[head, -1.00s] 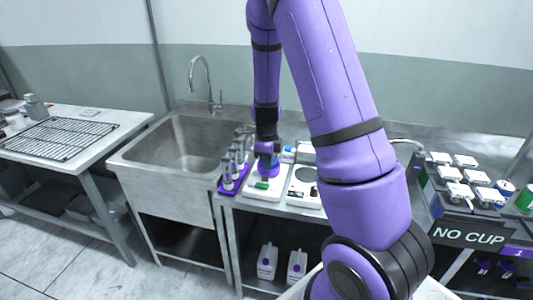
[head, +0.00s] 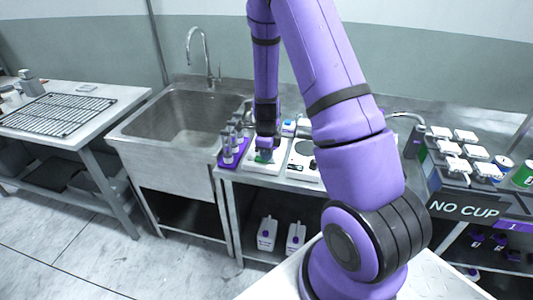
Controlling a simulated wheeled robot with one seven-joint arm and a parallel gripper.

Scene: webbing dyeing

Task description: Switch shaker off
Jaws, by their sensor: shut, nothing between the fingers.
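A white bench device, which looks like the shaker (head: 266,166), stands on the steel counter right of the sink. A green part, possibly its switch (head: 262,157), shows at its front. My gripper (head: 264,153) points down at this green part from above. The fingers look closed and empty; they partly hide the device, and I cannot tell whether they touch the green part. A second white device with a dark knob (head: 312,163) stands just to the right.
A purple rack (head: 233,153) of bottles stands close left of the device, beside the steel sink (head: 180,125). A "NO CUP" sign (head: 466,208) and several white-topped items are at the right. Two white jugs (head: 267,233) (head: 295,238) stand on the shelf below.

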